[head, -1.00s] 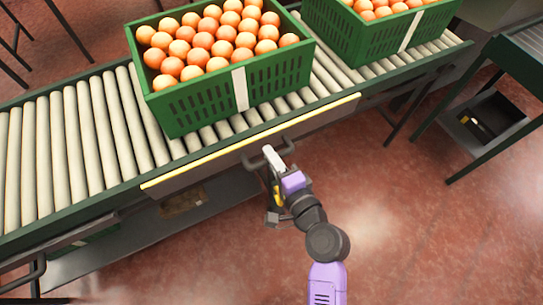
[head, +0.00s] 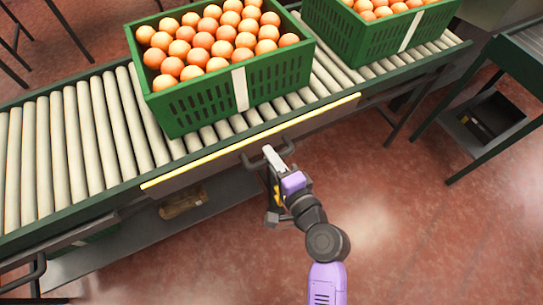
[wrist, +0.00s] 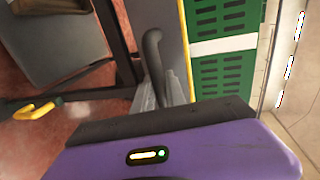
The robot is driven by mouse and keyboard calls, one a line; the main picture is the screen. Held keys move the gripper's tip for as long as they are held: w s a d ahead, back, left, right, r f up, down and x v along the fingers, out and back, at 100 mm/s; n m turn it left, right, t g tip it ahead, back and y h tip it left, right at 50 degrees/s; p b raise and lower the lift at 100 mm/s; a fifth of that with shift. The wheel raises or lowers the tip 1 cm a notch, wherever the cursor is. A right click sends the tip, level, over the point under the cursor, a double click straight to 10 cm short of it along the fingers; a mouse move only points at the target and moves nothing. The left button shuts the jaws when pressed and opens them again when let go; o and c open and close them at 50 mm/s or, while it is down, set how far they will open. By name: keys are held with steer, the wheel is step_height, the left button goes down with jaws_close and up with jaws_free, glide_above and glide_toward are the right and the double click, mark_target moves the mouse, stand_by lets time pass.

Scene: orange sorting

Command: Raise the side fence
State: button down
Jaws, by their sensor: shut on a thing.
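The side fence (head: 205,172) is a dark panel with a yellow top edge along the near side of the roller conveyor. Its yellow edge sits at about the level of the rollers, below the crate's rim. A dark bar handle (head: 288,147) stands out from its front. My gripper (head: 272,155) is at this handle, shut on it. In the wrist view, the handle (wrist: 152,50) runs down between my gripper's pale fingers (wrist: 160,96), beside the fence's yellow edge (wrist: 185,40). The fingers hide part of the handle.
A green crate (head: 190,108) of oranges stands on the rollers (head: 82,140) just behind the fence, and a second crate (head: 360,40) stands farther right. A brown item (head: 183,201) lies on the shelf below. A dark stand (head: 490,125) is at right. The red floor in front is open.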

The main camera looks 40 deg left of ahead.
steer(key=shift+r+p, duration=3.2)
steer(key=shift+r, duration=0.55)
steer(key=c, duration=1.4)
jaws_free()
steer(key=shift+r, duration=0.1)
steer(key=shift+d, duration=0.1)
steer(key=v, duration=0.7)
steer(key=shift+s+d+p, duration=0.15)
steer(key=shift+d+p, duration=0.15)
steer(key=shift+d, duration=0.05)
